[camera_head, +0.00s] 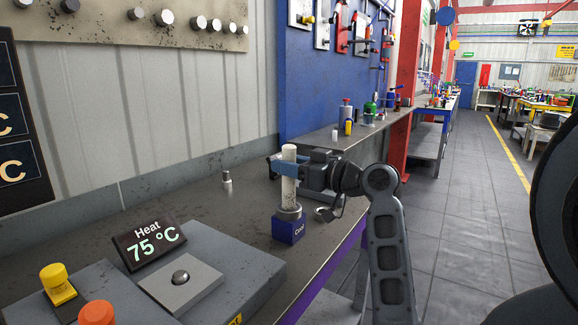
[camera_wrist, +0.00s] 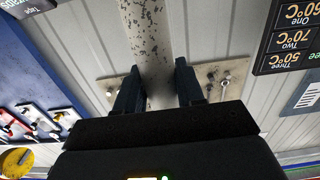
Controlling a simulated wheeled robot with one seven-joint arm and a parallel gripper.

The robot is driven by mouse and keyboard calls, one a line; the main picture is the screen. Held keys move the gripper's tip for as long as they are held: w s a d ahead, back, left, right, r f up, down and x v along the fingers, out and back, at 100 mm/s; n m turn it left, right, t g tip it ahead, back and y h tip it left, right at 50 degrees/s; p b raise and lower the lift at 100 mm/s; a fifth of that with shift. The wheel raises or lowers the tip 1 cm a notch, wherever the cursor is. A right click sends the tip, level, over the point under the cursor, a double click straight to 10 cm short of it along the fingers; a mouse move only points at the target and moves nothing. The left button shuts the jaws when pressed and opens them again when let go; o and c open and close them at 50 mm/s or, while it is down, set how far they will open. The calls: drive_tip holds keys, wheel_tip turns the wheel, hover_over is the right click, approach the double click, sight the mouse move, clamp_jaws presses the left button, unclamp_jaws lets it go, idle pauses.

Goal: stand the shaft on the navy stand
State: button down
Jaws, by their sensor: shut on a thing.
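The shaft (camera_head: 289,188) is a pale, speckled rod, held upright in the head view; it also shows in the wrist view (camera_wrist: 147,35). My gripper (camera_head: 287,168) is shut on its upper part, with a finger on each side in the wrist view (camera_wrist: 158,88). The navy stand (camera_head: 289,231), a block marked "Cool", sits on the bench directly below the shaft. A grey ring (camera_head: 289,213) lies between the shaft's lower end and the block. I cannot tell whether the ring belongs to shaft or stand, or whether the shaft bears on it.
A heater with a "75 °C" display (camera_head: 150,245), a yellow knob (camera_head: 58,284) and an orange knob (camera_head: 96,314) fills the bench's near left. A small metal piece (camera_head: 227,179) stands behind. The dark bench (camera_head: 190,200) is clear around the stand; its purple edge is close on the right.

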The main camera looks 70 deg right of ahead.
drive_tip(key=shift+f, duration=0.45)
drive_tip(key=c, duration=1.1)
unclamp_jaws()
drive_tip(key=shift+f, duration=0.1)
drive_tip(key=o, duration=0.5)
drive_tip(key=shift+r, duration=0.2)
drive_tip(key=b+v, duration=0.1)
drive_tip(key=v, duration=0.6)
drive_tip(key=shift+s, duration=0.35)
